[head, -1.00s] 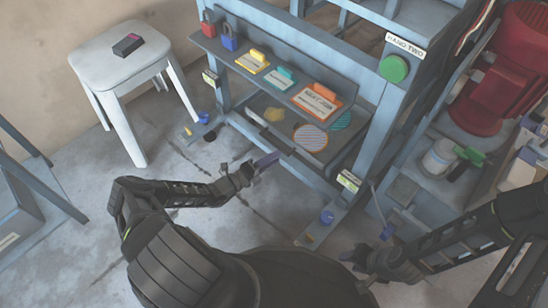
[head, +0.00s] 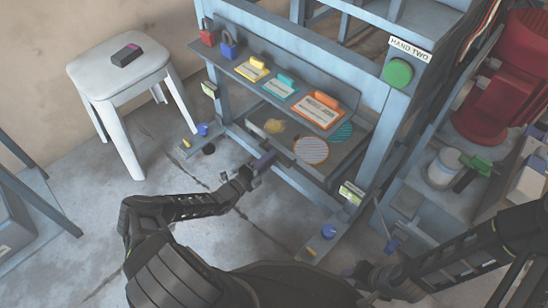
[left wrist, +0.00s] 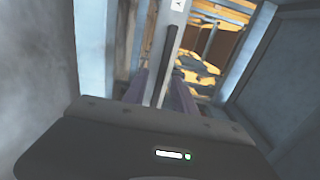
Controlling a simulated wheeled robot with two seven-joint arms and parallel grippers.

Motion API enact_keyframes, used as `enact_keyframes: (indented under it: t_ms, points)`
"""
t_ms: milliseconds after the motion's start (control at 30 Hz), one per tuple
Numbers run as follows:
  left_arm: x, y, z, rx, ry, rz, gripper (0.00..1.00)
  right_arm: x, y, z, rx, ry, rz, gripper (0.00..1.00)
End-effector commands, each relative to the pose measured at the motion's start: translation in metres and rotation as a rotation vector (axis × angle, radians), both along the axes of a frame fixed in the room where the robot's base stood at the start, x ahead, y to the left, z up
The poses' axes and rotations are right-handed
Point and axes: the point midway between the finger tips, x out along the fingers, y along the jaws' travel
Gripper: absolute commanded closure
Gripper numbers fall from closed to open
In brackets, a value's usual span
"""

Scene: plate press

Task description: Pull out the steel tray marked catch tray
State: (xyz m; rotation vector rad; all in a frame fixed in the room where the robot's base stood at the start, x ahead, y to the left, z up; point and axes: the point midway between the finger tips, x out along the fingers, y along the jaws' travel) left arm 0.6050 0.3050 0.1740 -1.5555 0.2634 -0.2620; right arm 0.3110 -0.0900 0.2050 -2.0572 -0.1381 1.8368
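The steel tray (head: 290,142) sits low in the blue press frame, under the shelf of cards. A yellowish piece (head: 273,126) and two striped discs (head: 311,151) show on it. I cannot read its marking. My left gripper (head: 264,161) is at the tray's front edge. In the left wrist view, my left gripper (left wrist: 160,92) has its two purple fingers apart, with a dark bar (left wrist: 165,60), apparently the tray's handle, between them. A gap shows beside the bar, so it looks unclamped. My right gripper (head: 362,275) is low at the right, away from the tray; its fingers are unclear.
The card shelf (head: 262,78) overhangs the tray, with red and blue padlocks at its left end. A green button (head: 397,72) is on the right post. A white stool (head: 118,68) stands at the left. Floor in front is mostly clear.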

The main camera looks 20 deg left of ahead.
Motion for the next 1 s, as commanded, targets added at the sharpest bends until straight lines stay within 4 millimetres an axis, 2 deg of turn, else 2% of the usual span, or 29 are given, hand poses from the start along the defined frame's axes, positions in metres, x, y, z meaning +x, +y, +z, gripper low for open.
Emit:
enact_keyframes:
  t_ms: [100, 200, 500, 900, 1000]
  points:
    - [0.015, -0.006, -0.002, 0.001, -0.001, -0.002, 0.67, 0.001, 0.0, -0.007, 0.001, -0.001, -0.001, 0.64]
    - [0.021, -0.008, -0.001, 0.001, 0.0, -0.001, 0.67, 0.002, -0.001, -0.007, 0.002, -0.001, -0.001, 0.64]
    - [0.023, -0.008, 0.0, 0.0, 0.0, -0.001, 0.68, 0.002, 0.0, -0.007, 0.002, -0.001, -0.001, 0.64]
    - [0.022, -0.008, 0.0, 0.001, 0.001, -0.001, 1.0, 0.001, 0.0, -0.007, 0.002, -0.001, -0.001, 0.64]
    - [0.022, -0.008, 0.0, 0.001, 0.001, -0.001, 1.0, 0.001, 0.0, -0.007, 0.002, -0.001, -0.001, 0.64]
